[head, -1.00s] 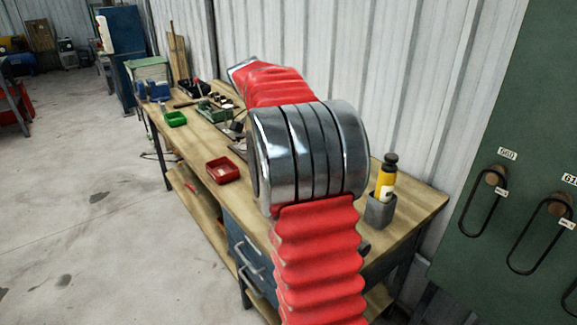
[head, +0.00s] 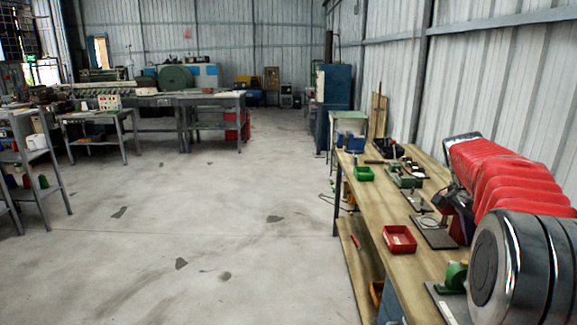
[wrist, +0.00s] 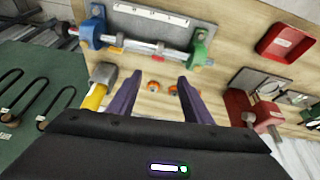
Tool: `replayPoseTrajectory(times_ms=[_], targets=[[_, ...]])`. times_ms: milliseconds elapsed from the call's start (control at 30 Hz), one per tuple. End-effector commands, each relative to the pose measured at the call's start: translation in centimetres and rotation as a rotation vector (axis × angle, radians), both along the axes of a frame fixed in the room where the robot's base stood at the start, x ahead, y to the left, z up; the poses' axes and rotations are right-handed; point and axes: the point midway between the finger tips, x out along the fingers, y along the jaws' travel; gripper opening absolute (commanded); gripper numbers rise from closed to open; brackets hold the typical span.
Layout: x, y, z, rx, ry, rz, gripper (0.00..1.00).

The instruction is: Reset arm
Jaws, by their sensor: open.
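My gripper (wrist: 160,79) is open in the wrist view, its two dark purple fingers apart with nothing between them. It points down at the wooden workbench (wrist: 228,50). Two small orange pieces (wrist: 154,86) lie on the bench near the fingertips. In the head view my red and silver arm (head: 505,185) reaches over the workbench (head: 408,268) at the right edge. The gripper itself is out of that view.
A metal roller (wrist: 150,46) in blue and green brackets, a yellow bottle (wrist: 95,97), a red clamp-like device (wrist: 252,110) and a red tray (wrist: 286,42) are around the gripper. Open concrete floor (head: 220,225) lies left of the bench; a grey shelf rack (head: 38,165) stands far left.

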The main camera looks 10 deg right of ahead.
Motion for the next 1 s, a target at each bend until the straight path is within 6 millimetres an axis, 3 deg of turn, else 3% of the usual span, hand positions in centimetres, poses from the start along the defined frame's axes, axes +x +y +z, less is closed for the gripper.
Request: replayPoseTrajectory(times_ms=[167, 367, 1000], targets=[[0.3, 0.7, -2.0, 0.032, 0.050, 0.169, 0.45], [-1.1, 3.3, -4.7, 0.090, 0.108, 0.389, 0.45], [-8.5, 19.3, -5.7, 0.122, 0.118, 1.070, 0.45]])
